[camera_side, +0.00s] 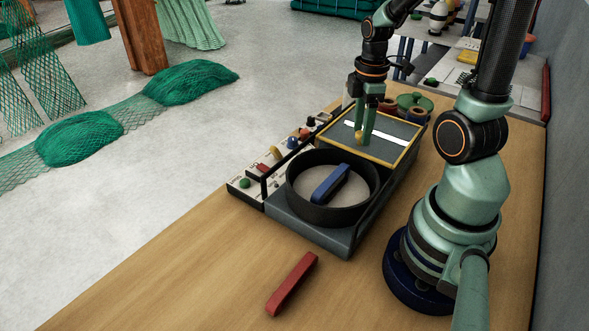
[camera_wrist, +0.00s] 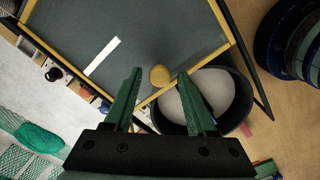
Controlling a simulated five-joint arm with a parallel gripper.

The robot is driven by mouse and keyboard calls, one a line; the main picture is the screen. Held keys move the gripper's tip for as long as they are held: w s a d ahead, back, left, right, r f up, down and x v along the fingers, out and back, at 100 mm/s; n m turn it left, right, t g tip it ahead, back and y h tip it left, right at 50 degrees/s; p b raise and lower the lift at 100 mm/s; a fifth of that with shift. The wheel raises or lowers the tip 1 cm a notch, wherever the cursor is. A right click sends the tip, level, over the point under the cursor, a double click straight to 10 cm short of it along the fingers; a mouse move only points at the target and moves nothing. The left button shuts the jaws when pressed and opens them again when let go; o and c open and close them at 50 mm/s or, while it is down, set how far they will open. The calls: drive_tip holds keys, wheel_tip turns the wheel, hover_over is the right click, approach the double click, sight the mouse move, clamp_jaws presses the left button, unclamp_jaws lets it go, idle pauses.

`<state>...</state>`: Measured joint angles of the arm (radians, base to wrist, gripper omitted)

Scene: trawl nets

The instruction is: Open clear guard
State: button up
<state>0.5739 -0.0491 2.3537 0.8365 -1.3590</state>
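The clear guard (camera_side: 392,147) is a flat see-through panel with a yellow frame, over the rear part of the machine. A pale strip shows through it. In the wrist view the guard (camera_wrist: 150,38) fills the upper middle. Its round yellow knob (camera_wrist: 160,75) sits near the frame's edge and also shows in the side view (camera_side: 358,137). My gripper (camera_wrist: 160,71) is open, with the knob between its fingertips and a gap on each side. In the side view my gripper (camera_side: 363,138) points down at the guard from above.
A black round bowl (camera_side: 302,202) in front of the guard is uncovered and holds a blue bar (camera_side: 331,184). A red bar (camera_side: 292,284) lies on the wooden table. A control panel (camera_side: 240,187) with several knobs runs along the machine's left. Spools (camera_side: 414,104) stand behind.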

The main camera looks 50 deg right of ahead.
idle(0.3)
wheel_tip(320, 180, up, 12)
idle(0.5)
drive_tip(key=w+a+m+t, duration=0.2)
drive_tip(key=a+m, duration=0.2)
drive_tip(key=a, duration=0.4)
drive_tip(key=w+a+m+t, duration=0.2)
drive_tip(key=a+m, duration=0.3)
drive_tip(key=a, duration=0.3)
drive_tip(key=shift+r+t, duration=0.3)
drive_tip(key=shift+t, duration=0.5)
